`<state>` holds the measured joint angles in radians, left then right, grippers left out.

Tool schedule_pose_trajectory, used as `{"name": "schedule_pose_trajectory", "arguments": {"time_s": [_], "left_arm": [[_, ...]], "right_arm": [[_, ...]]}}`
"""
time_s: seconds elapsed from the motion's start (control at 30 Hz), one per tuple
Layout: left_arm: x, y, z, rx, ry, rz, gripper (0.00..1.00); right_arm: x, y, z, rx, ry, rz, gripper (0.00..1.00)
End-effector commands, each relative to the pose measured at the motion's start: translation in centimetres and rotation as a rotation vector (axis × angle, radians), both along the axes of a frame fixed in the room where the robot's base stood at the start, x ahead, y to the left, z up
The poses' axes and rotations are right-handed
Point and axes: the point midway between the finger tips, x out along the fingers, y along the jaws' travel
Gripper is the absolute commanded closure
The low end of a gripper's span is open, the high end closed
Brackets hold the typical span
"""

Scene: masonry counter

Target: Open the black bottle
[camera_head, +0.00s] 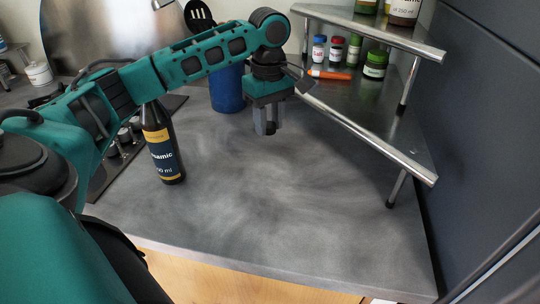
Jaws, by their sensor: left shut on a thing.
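The black bottle (162,158) stands upright on the grey counter, left of centre, with a yellow and dark label. Its top is hidden behind my left arm. My left gripper (267,127) points down above the counter, to the right of the bottle and apart from it. Its jaws are shut on a small dark piece (270,128) that looks like a cap, though it is too small to be sure. My right gripper is not in view.
A blue utensil holder (227,90) stands behind my left gripper. A metal corner shelf (375,110) on the right holds several small jars and an orange-handled tool (329,74). The middle and front of the counter (290,210) are clear. A dark wall bounds the right.

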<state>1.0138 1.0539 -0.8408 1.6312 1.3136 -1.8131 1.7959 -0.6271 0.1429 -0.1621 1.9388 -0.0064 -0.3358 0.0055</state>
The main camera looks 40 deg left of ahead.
Motion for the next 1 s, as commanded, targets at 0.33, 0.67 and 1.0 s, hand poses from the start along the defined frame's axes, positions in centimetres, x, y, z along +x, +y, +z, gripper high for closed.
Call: {"name": "schedule_pose_trajectory", "arguments": {"time_s": [0.33, 0.67, 1.0], "left_arm": [[0.0, 0.0, -6.2, -0.001, 0.000, -0.001, 1.00], [0.0, 0.0, -10.2, 0.000, 0.001, -0.001, 1.00], [0.0, 0.0, -10.6, 0.000, -0.001, -0.001, 1.00]], "right_arm": [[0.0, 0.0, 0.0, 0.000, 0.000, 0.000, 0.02], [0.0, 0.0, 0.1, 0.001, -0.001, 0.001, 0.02], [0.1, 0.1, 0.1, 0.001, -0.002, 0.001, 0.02]]}}
